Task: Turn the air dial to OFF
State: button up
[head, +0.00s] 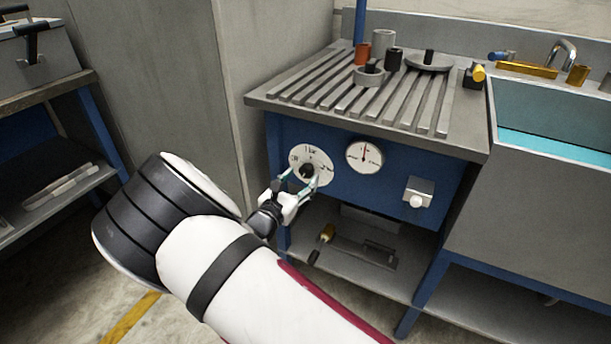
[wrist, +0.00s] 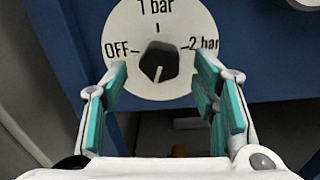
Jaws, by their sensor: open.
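The air dial (head: 318,157) is a white round plate on the blue front panel of the bench. Its black faceted knob (wrist: 158,60) is at the plate's centre. In the wrist view the plate reads OFF at left, 1 bar at top and 2 bar at right. A white line on the knob points down and slightly left, at none of the labels. My gripper (head: 298,184) is open and empty in front of the dial. In the wrist view its teal-padded fingers stand left and right of the knob, with gaps on both sides.
A round gauge (head: 365,156) and a white box with a knob (head: 418,192) sit right of the dial. The slatted worktop (head: 290,90) overhangs the panel above. A lower shelf (head: 330,258) holds a yellow-handled tool (head: 327,233). A grey cabinet wall stands at left.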

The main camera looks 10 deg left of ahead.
aim_at(305, 174)
jog(key=shift+x, duration=1.65)
jog(key=c, duration=1.2)
